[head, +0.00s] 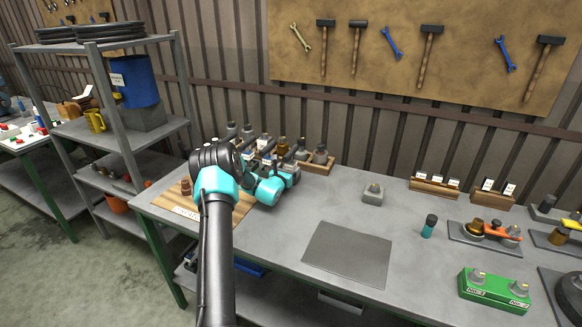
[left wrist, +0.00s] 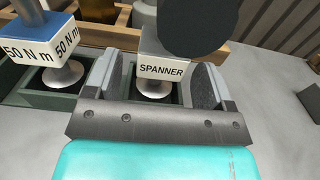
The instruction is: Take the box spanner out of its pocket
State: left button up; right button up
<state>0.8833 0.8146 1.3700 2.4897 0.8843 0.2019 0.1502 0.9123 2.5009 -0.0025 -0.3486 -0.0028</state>
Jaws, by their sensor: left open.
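The box spanner (left wrist: 162,68) shows in the left wrist view as a grey block labelled SPANNER above a pale round base, in a dark pocket of the rack. My left gripper (left wrist: 158,84) is open, with one finger on each side of the spanner; I cannot tell whether either finger touches it. A dark rounded shape covers part of the spanner's top right. In the head view my left gripper (head: 288,165) is over the tool rack at the back left of the bench, and the arm and gripper hide the spanner. My right gripper is not in view.
A blue-topped tool marked 50 N m (left wrist: 40,38) stands in the pocket to the left. Several other tools share the wooden rack (head: 322,167). A grey mat (head: 347,254) lies bare on the bench. A green box (head: 494,291) stands at the right.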

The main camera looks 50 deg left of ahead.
pick_arm(q)
jog(key=shift+x, duration=1.45)
jog(key=shift+c, duration=0.2)
jog(key=c, duration=1.3)
